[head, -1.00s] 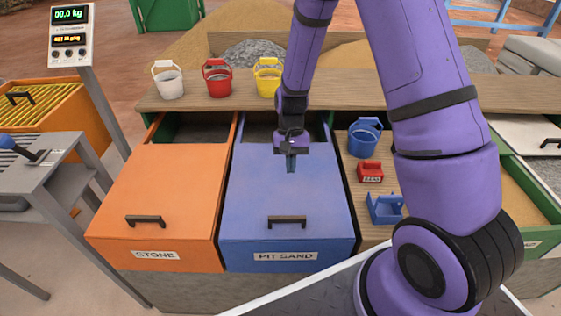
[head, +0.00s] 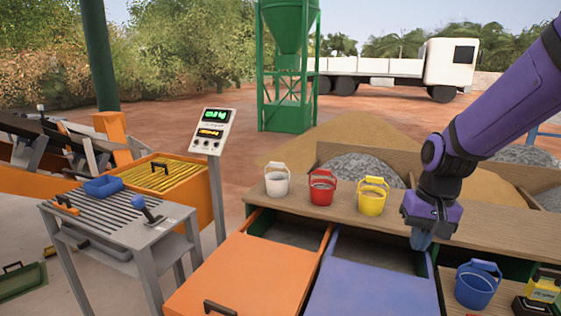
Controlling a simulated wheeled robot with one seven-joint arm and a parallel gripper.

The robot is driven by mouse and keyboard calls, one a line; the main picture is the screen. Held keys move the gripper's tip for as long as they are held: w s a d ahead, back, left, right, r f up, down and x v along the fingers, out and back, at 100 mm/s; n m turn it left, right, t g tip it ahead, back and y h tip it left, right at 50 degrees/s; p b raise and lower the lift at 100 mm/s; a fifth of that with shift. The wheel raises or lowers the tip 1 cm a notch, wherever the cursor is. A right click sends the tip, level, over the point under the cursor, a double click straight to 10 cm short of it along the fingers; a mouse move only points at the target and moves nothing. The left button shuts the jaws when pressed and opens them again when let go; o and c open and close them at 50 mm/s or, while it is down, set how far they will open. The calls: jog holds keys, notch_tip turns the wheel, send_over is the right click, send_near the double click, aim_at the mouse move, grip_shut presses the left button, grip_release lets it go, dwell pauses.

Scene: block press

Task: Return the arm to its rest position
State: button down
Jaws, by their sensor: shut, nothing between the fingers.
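My purple arm reaches in from the right in the head view. My gripper (head: 421,240) points down and is shut with nothing in it. It hangs over the right part of the wooden counter (head: 490,226), above the back of the blue drawer (head: 370,285). The orange drawer (head: 245,275) is to the left of the blue one. Both drawers are pulled out, with dark gaps open at their backs.
White (head: 277,184), red (head: 321,190) and yellow (head: 372,195) buckets stand on the counter. A blue bucket (head: 476,287) sits right of the blue drawer. A display post (head: 212,133) and a slatted grey table (head: 125,228) stand at left. A truck (head: 400,72) is far behind.

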jog(key=s+d+r+n+t, duration=0.1)
jog(key=s+r+t, duration=0.1)
jog(key=s+r, duration=0.5)
jog(key=s+d+r+n+t+h, duration=0.1)
jog(key=s+r+t, duration=0.2)
jog(key=s+r, duration=0.4)
jog(key=shift+s+d+r, duration=0.15)
jog(key=shift+s+d, duration=0.15)
jog(key=shift+s, duration=1.15)
